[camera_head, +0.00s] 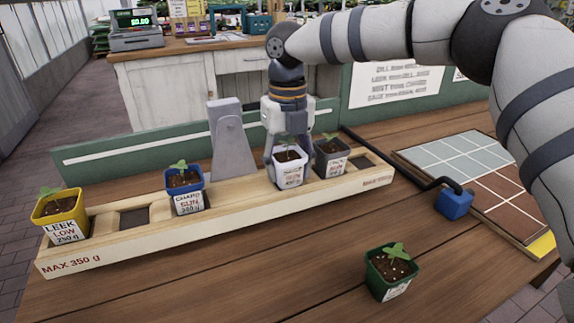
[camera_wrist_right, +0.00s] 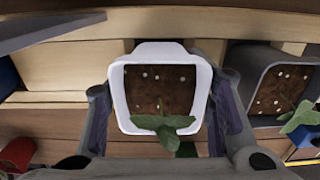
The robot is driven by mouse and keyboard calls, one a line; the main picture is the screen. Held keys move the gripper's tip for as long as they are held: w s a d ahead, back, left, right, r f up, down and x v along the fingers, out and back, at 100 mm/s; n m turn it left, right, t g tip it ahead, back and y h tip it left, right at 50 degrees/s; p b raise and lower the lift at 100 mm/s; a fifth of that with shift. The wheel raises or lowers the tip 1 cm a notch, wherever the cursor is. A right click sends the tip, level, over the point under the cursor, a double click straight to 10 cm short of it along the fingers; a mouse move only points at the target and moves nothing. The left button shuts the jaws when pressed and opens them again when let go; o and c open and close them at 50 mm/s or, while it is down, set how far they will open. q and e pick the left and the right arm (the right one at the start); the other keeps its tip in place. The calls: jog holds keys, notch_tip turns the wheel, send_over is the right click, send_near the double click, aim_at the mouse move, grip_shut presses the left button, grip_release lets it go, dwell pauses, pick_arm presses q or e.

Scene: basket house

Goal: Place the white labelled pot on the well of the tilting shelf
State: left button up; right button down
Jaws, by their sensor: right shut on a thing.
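The white labelled pot (camera_head: 290,174) holds a small seedling in dark soil. It is at the tilting shelf (camera_head: 120,254), right of the grey centre post (camera_head: 227,140). I cannot tell whether it is seated in a well or just above one. My right gripper (camera_head: 287,157) is shut on the pot from behind, one finger on each side. In the right wrist view the white pot (camera_wrist_right: 119,92) sits upright between the fingers. A yellow pot (camera_head: 63,228), a blue pot (camera_head: 186,197) and a dark grey pot (camera_head: 331,163) stand on the shelf. My left gripper is not in view.
Empty wells show between the yellow and blue pots (camera_head: 134,218) and near the right end (camera_head: 361,162). A green pot (camera_head: 391,274) stands on the table in front. A green barrier (camera_head: 130,159) runs behind.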

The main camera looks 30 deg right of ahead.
aim_at(287, 153)
jog(key=c, duration=0.7)
grip_release()
jog(key=shift+f, duration=0.1)
jog(key=shift+c, duration=0.2)
notch_tip(287, 153, up, 12)
jog(key=shift+r, duration=0.15)
